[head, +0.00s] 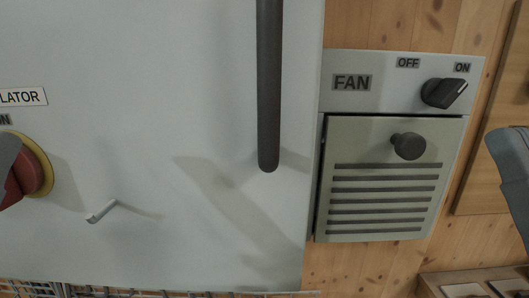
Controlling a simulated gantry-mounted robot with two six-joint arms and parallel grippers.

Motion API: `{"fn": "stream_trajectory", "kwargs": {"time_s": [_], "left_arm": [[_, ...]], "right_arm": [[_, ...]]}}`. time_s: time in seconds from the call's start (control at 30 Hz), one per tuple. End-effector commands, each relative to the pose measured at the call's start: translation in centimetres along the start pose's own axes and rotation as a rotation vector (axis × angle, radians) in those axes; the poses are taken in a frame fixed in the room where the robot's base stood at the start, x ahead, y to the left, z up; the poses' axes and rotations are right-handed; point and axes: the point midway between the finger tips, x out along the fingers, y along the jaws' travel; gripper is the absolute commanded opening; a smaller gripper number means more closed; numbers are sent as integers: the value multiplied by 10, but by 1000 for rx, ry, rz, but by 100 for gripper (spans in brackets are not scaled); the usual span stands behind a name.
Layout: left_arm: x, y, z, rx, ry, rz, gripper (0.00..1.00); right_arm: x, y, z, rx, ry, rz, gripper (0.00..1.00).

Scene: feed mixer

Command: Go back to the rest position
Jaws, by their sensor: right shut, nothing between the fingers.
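My right gripper (512,180) shows at the right edge, cut off by the frame. It is shut and empty, and apart from the fan box. A grey shape (7,152) at the left edge looks like part of my left gripper. It covers part of a red knob (30,175) with a yellow ring, and whether it touches the knob I cannot tell. Its jaws are not clear.
The fan box (400,95) has a black rotary switch (444,93) whose pointer aims toward ON. Its slatted door (365,145) with a round knob (408,146) is closed. A dark vertical bar (269,90) and a small lever (101,212) stick out from the pale cabinet (150,60).

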Motion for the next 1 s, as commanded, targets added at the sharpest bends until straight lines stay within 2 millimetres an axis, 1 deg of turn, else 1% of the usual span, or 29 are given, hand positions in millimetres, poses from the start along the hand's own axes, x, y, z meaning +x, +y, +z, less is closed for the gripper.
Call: {"fn": "stream_trajectory", "kwargs": {"time_s": [0.03, 0.1, 0.17, 0.27, 0.6, 0.7, 0.8, 0.83, 0.9, 1.0], "left_arm": [[32, 0, -29, 0, -3, 0, 0], [54, 0, -51, 0, 3, 0, 0], [72, 0, -68, 0, 3, 0, 0], [106, 0, -98, 0, 2, 0, 0], [228, -1, -211, 0, 2, 0, 0], [256, -1, -238, 0, 2, 0, 0], [274, -1, -254, 0, 2, 0, 0], [277, -1, -257, 0, 1, 0, 0], [281, -1, -260, 0, 1, 0, 0], [281, -1, -260, 0, 1, 0, 0]], "right_arm": [[33, 1, -31, 11, 4, 1, 0], [54, 2, -50, 14, 3, 2, 0], [72, 2, -67, 14, 3, 2, 0], [105, 3, -98, 15, 3, 3, 0], [228, 6, -210, 15, 2, 3, 0], [256, 7, -237, 15, 2, 4, 0], [274, 7, -253, 16, 2, 4, 0], [277, 7, -256, 15, 2, 4, 0], [281, 7, -260, 16, 1, 4, 0], [280, 7, -259, 16, 2, 4, 0]]}}
